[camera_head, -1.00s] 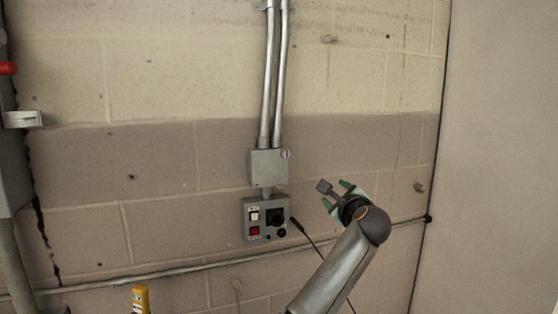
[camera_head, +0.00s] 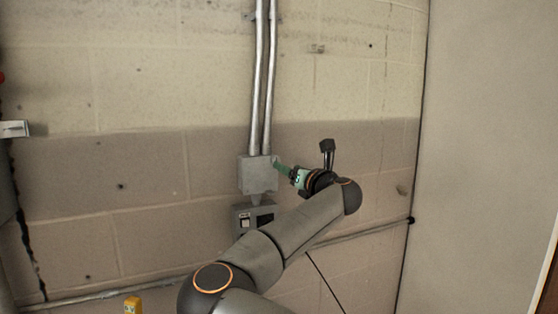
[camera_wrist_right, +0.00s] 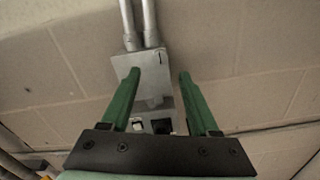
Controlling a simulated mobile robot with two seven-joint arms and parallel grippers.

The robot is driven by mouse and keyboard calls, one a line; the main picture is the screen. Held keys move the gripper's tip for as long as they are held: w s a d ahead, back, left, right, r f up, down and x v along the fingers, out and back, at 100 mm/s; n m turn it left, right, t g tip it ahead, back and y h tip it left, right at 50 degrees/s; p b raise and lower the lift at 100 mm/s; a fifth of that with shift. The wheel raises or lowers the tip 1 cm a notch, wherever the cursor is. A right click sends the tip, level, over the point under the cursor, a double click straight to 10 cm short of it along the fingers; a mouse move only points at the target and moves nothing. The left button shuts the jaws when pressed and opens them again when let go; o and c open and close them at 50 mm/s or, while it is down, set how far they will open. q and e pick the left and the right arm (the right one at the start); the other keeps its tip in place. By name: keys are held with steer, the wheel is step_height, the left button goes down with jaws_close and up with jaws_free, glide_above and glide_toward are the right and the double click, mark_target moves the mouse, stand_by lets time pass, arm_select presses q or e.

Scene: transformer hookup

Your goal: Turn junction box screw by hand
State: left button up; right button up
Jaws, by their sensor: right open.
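The grey junction box (camera_head: 258,175) is on the wall under two metal conduits. In the right wrist view the box (camera_wrist_right: 150,62) is ahead, between and beyond the green fingers. The screw seen earlier at the box's upper right edge is hidden in the head view by my fingertips; a small dark mark shows near the box's upper right in the wrist view, but I cannot tell if it is the screw. My right gripper (camera_head: 280,166) is open and empty, its fingertips at the box's right side; contact is unclear. It also shows in the wrist view (camera_wrist_right: 159,75). My left gripper is out of view.
A control box (camera_head: 243,218) with switches is just below the junction box, partly hidden by my right arm. Two conduits (camera_head: 262,80) rise above. A horizontal pipe (camera_head: 110,290) runs along the wall. A yellow object (camera_head: 133,305) is at the bottom left.

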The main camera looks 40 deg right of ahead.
mark_target(275, 160)
steer(key=p+x, duration=0.1)
steer(key=x, duration=0.6)
steer(key=shift+p, duration=0.3)
steer(key=shift+f, duration=0.1)
jaws_close()
